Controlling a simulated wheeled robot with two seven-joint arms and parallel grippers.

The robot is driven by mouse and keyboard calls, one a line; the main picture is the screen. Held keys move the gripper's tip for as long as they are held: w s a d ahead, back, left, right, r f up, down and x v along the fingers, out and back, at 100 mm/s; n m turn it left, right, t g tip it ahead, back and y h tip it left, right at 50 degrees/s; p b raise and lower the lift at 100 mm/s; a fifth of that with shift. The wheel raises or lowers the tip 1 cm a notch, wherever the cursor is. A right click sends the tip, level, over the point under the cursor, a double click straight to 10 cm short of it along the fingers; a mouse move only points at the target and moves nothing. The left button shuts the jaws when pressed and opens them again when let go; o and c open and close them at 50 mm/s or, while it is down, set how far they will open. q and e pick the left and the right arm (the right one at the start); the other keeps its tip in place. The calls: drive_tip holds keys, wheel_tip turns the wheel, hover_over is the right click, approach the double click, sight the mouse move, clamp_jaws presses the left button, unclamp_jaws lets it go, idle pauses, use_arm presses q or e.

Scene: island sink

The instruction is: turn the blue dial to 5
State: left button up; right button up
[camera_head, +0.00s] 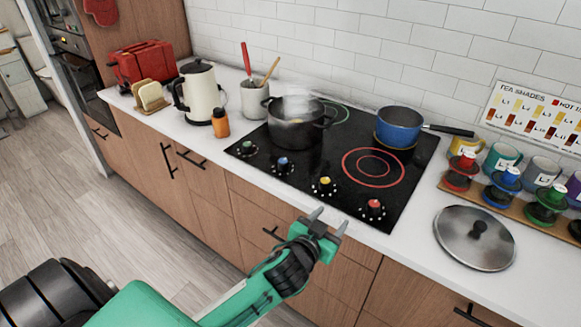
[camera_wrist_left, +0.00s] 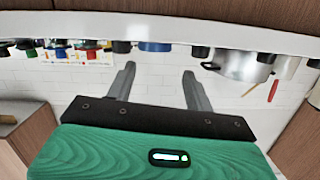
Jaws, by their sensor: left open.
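The blue dial (camera_head: 283,163) is on the front edge of the black cooktop (camera_head: 330,165), second from the left in a row with a green dial (camera_head: 246,147), a yellow dial (camera_head: 324,186) and a red dial (camera_head: 374,208). The numbers around the blue dial and its setting are too small to read. My left gripper (camera_head: 329,220) is open and empty, in front of the counter edge, below and to the right of the blue dial and apart from it. Its two spread fingers also show in the left wrist view (camera_wrist_left: 159,70), which looks upside down.
A red-ringed burner (camera_head: 373,168) shows behind the yellow and red dials. An orange bottle (camera_head: 220,124) stands left of the cooktop, a steel lid (camera_head: 475,240) lies right of it.

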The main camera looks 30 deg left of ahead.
use_arm(q)
drive_tip(key=w+d+r+m+h, duration=0.3)
drive_tip(key=d+r+m+h, duration=0.3)
drive_tip(key=r+h, duration=0.15)
drive_tip(key=w+d+r+m+h, duration=0.4)
drive_tip(key=d+r+m+h, duration=0.2)
drive_tip(key=r+m+h, duration=0.15)
drive_tip(key=n+g+y, duration=0.1)
drive_tip(key=g+y, duration=1.5)
approach(282, 161)
wheel_tip(282, 161, down, 4)
drive_tip(key=shift+s+a+r+p, duration=0.1)
drive_tip(key=shift+s+r+p, duration=0.05)
drive_tip(key=shift+p, duration=0.9)
wheel_tip(282, 161, down, 4)
drive_tip(key=shift+r+p, duration=0.1)
drive_tip(key=shift+p, duration=0.25)
drive_tip(key=shift+f, duration=0.7)
use_arm(e)
drive_tip(key=shift+s+r, duration=0.65)
drive_tip(key=shift+r, duration=0.35)
